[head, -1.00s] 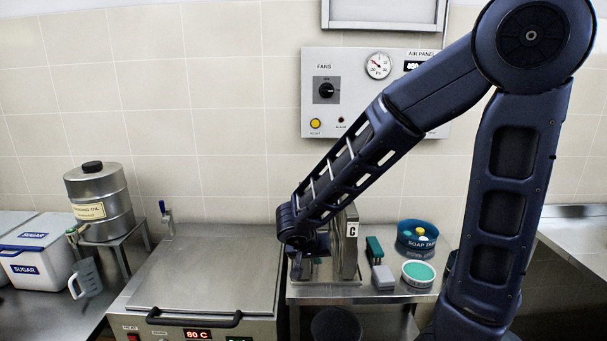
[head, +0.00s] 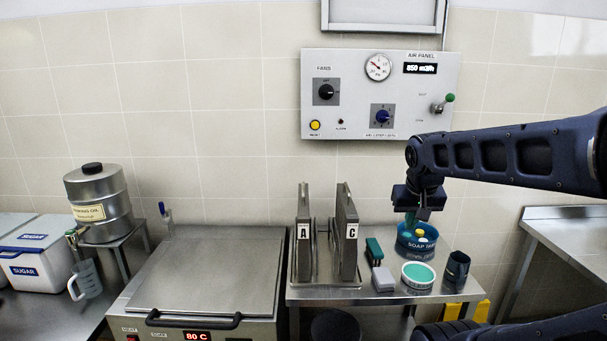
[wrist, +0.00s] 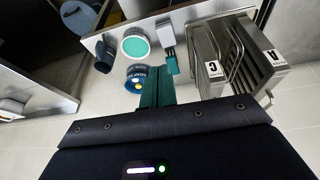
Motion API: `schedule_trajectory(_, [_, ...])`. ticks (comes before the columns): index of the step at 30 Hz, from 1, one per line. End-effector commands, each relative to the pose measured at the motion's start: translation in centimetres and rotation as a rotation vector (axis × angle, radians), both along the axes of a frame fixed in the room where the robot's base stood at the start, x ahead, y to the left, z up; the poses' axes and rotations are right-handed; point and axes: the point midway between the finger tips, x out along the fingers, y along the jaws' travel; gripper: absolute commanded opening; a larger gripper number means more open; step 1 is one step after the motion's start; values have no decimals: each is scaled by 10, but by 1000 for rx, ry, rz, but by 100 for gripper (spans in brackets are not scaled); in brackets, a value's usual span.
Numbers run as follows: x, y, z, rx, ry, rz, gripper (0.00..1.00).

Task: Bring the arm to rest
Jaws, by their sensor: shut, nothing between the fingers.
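My gripper (head: 411,218) hangs at the right in the head view, in front of or above the blue soap tank (head: 418,250). My arm reaches in from the right edge. In the wrist view the teal fingers of my gripper (wrist: 157,74) are together with nothing between them. The soap tank also shows in the wrist view (wrist: 136,73), just beyond the fingertips. I cannot tell whether the gripper touches the tank.
Plates marked A (head: 303,250) and C (head: 347,245) stand in a rack on the steel table. A green-handled brush (head: 374,251), grey block (head: 383,279), teal-filled bowl (head: 418,275) and dark cup (head: 456,268) stand nearby. The closed-lidded steel cooker (head: 212,270) is left. The air panel (head: 380,93) hangs behind.

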Motion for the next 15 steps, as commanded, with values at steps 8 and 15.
schedule_trajectory(8, [-17, -14, 16, 42, -48, 54, 0])
schedule_trajectory(15, [-18, -14, 17, 43, -50, 61, 0])
